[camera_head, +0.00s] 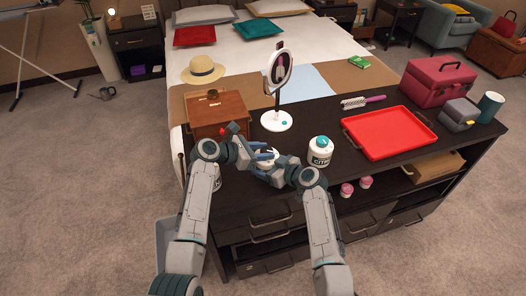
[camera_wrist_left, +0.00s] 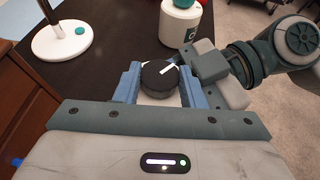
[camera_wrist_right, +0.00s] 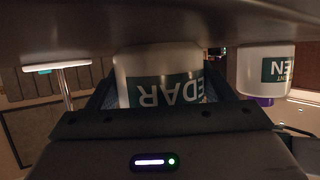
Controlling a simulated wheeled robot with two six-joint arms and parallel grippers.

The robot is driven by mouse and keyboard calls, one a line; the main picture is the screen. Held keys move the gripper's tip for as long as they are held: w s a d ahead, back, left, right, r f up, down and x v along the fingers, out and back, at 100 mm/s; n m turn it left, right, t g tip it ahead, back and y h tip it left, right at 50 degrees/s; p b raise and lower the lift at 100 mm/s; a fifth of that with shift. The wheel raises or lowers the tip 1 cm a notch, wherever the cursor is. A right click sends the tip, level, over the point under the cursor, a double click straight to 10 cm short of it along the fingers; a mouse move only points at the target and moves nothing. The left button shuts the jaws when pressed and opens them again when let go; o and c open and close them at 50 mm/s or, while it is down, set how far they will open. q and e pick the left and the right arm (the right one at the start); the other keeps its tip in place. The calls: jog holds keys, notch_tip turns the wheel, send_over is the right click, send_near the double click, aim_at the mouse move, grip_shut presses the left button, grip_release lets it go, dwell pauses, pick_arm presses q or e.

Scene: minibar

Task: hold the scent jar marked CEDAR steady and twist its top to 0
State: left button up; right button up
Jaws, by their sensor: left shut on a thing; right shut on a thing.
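The CEDAR jar (camera_wrist_right: 150,78) is a white jar with a green label, seen upside down in the right wrist view between my right gripper's fingers (camera_wrist_right: 155,95). Its round black top (camera_wrist_left: 160,77) shows in the left wrist view with a white line towards the upper right. My left gripper (camera_wrist_left: 158,85) is shut on the top, with blue fingers on either side. In the head view the jar (camera_head: 267,155) stands near the dresser's front edge, mostly hidden by both grippers. My right gripper is shut on the jar's body. No scale numbers are readable.
Another white jar (camera_head: 320,152) with a teal top stands to the right. A jar with a purple top (camera_wrist_right: 265,72) shows in the right wrist view. A round mirror (camera_head: 279,70), wooden box (camera_head: 217,112) and red tray (camera_head: 389,131) stand around on the dark dresser.

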pick_arm(q)
jog(key=m+g, duration=0.1)
jog(key=m+g+h, duration=0.1)
jog(key=m+g, duration=0.2)
jog(key=g, duration=0.1)
jog(key=shift+w+a+m, duration=0.1)
jog(key=shift+w+m, duration=0.2)
jog(key=shift+w, duration=0.1)
jog(key=shift+w+f+m+g, duration=0.1)
jog(key=shift+w+m+g, duration=0.1)
jog(key=shift+m+g, duration=1.85)
jog(key=shift+g, duration=0.45)
jog(key=o, duration=0.7)
jog(key=shift+o, duration=0.2)
jog(key=v, duration=1.2)
